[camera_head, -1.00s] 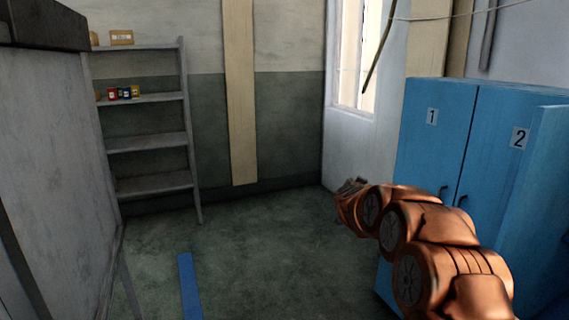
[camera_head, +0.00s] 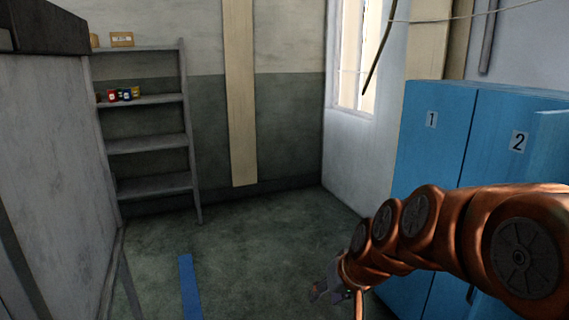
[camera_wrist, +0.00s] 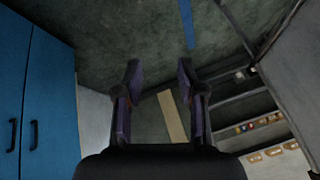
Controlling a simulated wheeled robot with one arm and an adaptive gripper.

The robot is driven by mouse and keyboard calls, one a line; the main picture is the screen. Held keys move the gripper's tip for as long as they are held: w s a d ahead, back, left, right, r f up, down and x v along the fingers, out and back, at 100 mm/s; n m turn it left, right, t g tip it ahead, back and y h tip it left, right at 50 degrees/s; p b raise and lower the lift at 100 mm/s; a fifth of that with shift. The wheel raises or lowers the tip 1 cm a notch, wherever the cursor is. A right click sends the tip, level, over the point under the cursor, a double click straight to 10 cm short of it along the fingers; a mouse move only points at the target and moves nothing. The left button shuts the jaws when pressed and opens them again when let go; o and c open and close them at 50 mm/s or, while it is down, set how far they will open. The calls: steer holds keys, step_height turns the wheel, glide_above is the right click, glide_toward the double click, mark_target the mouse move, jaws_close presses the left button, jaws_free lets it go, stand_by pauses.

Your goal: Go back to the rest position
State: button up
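My gripper (camera_head: 322,292) hangs low in the head view, at the end of my orange arm, in front of the blue lockers. It also shows in the wrist view (camera_wrist: 160,76), with its two dark fingers spread apart. Nothing is between the fingers; only the floor and wall show behind them. The gripper touches nothing that I can see.
Blue lockers (camera_head: 433,165) marked 1 and 2 stand close behind my arm at right. A grey shelf (camera_head: 150,143) at back left holds small coloured cans (camera_head: 124,94) and a box (camera_head: 122,39). The floor (camera_head: 250,250) between is clear, with a blue stripe (camera_head: 189,285).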

steer(key=s+d+f+g+h, duration=0.1)
steer(key=s+d+g, duration=0.1)
steer(key=s, duration=0.7)
steer(key=s+d+f+g+h, duration=0.1)
steer(key=s+d, duration=0.3)
steer(key=s, duration=0.5)
steer(key=s+d+f+g+h, duration=0.1)
steer(key=s+d+f+g, duration=0.1)
steer(key=s, duration=0.7)
steer(key=shift+s+d+f+m+g, duration=0.3)
steer(key=shift+s+d+f+g, duration=0.1)
steer(key=shift+d+g, duration=0.45)
steer(key=shift+a, duration=0.1)
